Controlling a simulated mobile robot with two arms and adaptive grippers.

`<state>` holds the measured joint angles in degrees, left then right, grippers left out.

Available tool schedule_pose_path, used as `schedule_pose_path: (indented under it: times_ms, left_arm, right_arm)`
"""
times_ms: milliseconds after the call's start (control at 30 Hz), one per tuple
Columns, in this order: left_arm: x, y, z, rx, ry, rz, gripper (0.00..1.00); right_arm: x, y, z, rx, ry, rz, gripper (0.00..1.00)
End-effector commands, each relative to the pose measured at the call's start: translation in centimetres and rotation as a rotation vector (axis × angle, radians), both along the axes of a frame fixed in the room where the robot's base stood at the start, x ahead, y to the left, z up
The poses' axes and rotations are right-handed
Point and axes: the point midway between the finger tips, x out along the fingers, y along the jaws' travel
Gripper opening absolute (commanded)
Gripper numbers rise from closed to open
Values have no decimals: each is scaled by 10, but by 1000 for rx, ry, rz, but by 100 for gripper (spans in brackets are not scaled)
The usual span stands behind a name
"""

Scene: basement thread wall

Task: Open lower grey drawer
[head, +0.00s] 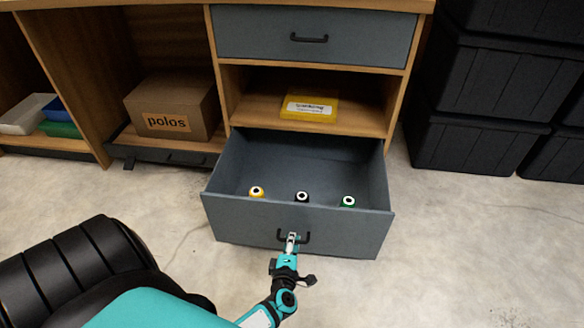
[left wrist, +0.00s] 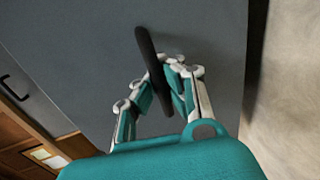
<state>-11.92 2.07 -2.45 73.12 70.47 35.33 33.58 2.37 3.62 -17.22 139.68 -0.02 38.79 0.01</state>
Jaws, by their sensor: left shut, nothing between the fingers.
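The lower grey drawer (head: 230,220) is pulled well out of the wooden cabinet in the head view, its inside open to view. Its black bar handle (head: 308,238) is in the middle of the front. My left gripper (head: 292,238) is at this handle, fingers shut with nothing held between them. In the left wrist view the dark handle (left wrist: 150,60) crosses close by the fingers of my left gripper (left wrist: 166,78), against the grey drawer front (left wrist: 80,50). Whether they touch the handle is unclear. My right gripper is not in view.
Thread spools with yellow (head: 256,191), black (head: 302,196) and green (head: 348,201) rims stand in the drawer. Above are a yellow box (head: 309,108) on a shelf and a closed upper drawer (head: 260,35). Black crates (head: 470,145) stand right. Floor is clear right of the drawer.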

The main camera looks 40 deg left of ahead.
Motion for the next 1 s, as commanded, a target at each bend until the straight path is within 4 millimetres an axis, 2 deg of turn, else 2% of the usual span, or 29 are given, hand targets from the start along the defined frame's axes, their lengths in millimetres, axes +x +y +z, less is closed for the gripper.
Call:
schedule_pose_path:
  times_ms: [67, 300, 667, 1000]
  left_arm:
    - [0, 0, 0, -2, -1, 0, 3]
    - [0, 0, 0, -1, -1, 0, 34]
    - [-4, -3, 1, -1, 0, 0, 34]
    - [-49, -31, 7, -7, 10, -1, 34]
  right_arm:
    - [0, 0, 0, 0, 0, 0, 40]
    - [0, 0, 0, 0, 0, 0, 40]
    - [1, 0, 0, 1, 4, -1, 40]
    - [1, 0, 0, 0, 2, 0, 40]
